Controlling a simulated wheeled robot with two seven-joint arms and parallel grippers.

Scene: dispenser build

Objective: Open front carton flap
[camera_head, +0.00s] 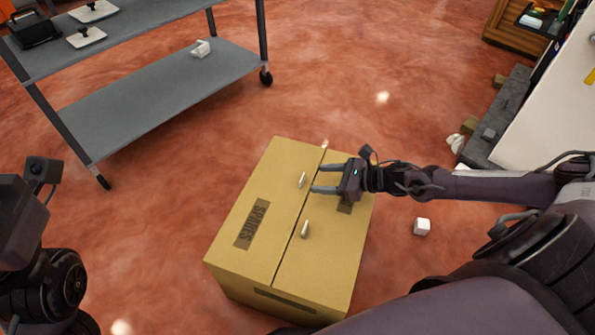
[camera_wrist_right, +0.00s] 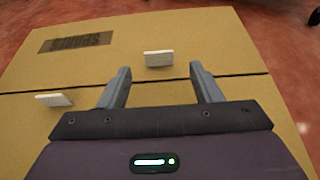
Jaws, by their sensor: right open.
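A closed brown carton (camera_head: 236,205) stands on the floor, with a seam between its two top flaps and a dark printed label. Two small white tabs stand up near the seam, one on each flap: the far tab (camera_head: 302,180) and the near tab (camera_head: 305,230). My right gripper (camera_head: 313,179) is open above the carton top, its fingers pointing left toward the far tab. In the right wrist view the far tab (camera_wrist_right: 159,58) lies just beyond and between the fingertips, apart from them. The other tab (camera_wrist_right: 53,100) lies left of the fingers. My left arm shows at the left edge; its fingers are not visible.
A grey two-level cart (camera_head: 150,105) stands at the upper left, with a small white piece on its lower shelf. A small white cube (camera_head: 422,227) lies on the floor right of the carton. The reddish floor between cart and carton is clear.

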